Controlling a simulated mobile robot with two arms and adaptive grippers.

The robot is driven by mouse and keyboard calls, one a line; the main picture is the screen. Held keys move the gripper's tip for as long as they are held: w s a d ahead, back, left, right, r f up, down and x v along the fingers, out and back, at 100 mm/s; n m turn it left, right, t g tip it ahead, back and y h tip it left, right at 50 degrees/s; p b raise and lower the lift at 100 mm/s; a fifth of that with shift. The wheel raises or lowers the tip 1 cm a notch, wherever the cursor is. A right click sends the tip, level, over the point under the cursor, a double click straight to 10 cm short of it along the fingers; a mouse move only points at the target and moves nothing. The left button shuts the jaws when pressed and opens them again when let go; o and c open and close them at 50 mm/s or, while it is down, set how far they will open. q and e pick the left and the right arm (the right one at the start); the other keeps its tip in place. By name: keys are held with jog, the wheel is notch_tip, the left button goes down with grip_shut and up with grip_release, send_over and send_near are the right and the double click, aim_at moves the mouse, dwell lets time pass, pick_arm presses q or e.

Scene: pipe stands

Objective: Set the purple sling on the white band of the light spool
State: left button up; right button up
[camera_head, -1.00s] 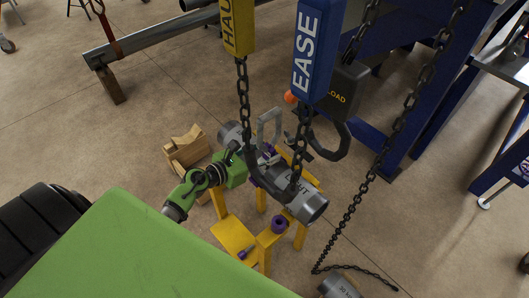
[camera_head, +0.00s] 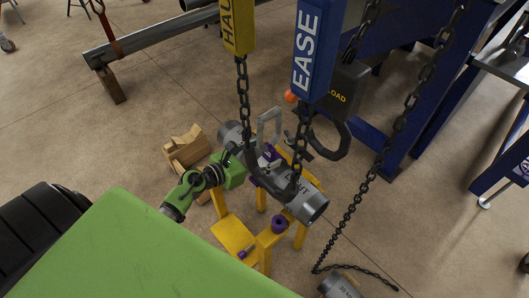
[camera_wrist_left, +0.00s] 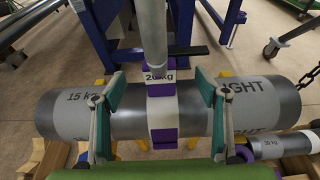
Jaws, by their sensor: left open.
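The light spool (camera_head: 310,205) is a grey pipe marked LIGHT, lying across a yellow stand. It fills the middle of the left wrist view (camera_wrist_left: 70,115). Its white band (camera_wrist_left: 163,112) shows at mid-length. Purple sling parts (camera_wrist_left: 162,140) show below this white area and others above it, around a white 20 kg label. A grey bail (camera_head: 268,126) rises above the spool. My left gripper (camera_wrist_left: 160,98) is open, with its green fingers apart on either side of the band and sling. In the head view it (camera_head: 254,167) is partly hidden behind the chain and hook. My right gripper is not in view.
Yellow HAUL (camera_head: 236,25) and blue EASE (camera_head: 314,50) blocks hang with chains in front of the spool. A dark hook (camera_head: 335,145) hangs beside it. A yellow stand (camera_head: 233,236), wooden cradle (camera_head: 185,148) and another pipe (camera_head: 340,287) are nearby. Open floor lies left.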

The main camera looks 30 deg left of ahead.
pick_arm(q)
jog(key=shift+s+a, duration=0.2)
jog(key=shift+s, duration=0.35)
jog(key=shift+s+a, duration=0.15)
jog(key=shift+s, duration=0.35)
jog(key=s, duration=0.1)
jog(key=s+a+b, duration=0.1)
jog(key=s, duration=0.1)
jog(key=s+a+b, duration=0.1)
jog(key=s, duration=0.1)
jog(key=shift+s, duration=0.2)
jog(key=shift+d, duration=0.1)
jog(key=v, duration=1.2)
jog(key=shift+f, duration=0.1)
